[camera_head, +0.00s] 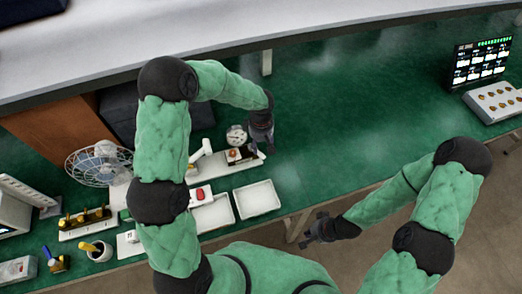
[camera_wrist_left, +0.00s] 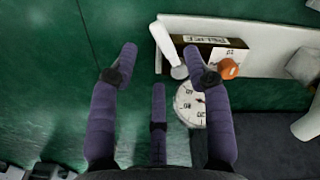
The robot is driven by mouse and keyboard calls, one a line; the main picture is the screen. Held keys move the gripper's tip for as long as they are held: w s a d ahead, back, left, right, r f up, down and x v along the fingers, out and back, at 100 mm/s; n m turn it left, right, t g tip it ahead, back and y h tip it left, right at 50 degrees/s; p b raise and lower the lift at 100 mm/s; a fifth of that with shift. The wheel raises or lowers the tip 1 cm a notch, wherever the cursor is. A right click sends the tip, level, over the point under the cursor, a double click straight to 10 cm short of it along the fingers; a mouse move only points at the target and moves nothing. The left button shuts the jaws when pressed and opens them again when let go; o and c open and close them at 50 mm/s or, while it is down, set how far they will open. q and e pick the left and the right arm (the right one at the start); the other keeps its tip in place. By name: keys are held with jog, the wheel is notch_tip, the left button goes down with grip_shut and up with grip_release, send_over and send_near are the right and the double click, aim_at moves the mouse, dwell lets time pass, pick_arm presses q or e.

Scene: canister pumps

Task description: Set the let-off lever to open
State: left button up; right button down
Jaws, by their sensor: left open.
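The pump unit (camera_head: 205,166) stands on the green bench left of centre in the head view. Its white body (camera_wrist_left: 260,45) spans the upper right of the left wrist view, with a dark label plate (camera_wrist_left: 205,39) and an orange knob (camera_wrist_left: 228,69). A short white lever-like part (camera_wrist_left: 163,42) sticks out at the left end of the body. A round dial gauge (camera_wrist_left: 187,104) lies partly behind the fingers and shows in the head view (camera_head: 236,135). My left gripper (camera_wrist_left: 160,58) is open and empty, above the white part's end. My right gripper (camera_head: 312,230) is beyond the bench's front edge; its jaws are too small to judge.
Two white trays (camera_head: 276,195) lie near the front edge. A wire fan (camera_head: 95,160), a rack of brass-coloured parts (camera_head: 84,222) and a cup (camera_head: 96,250) are at the left. A screen (camera_head: 480,62) and parts tray (camera_head: 494,103) are at the far right. The bench's middle is clear.

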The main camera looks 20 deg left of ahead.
aim_at(261, 153)
pick_arm(q)
jog(key=shift+f, duration=2.3)
grip_shut()
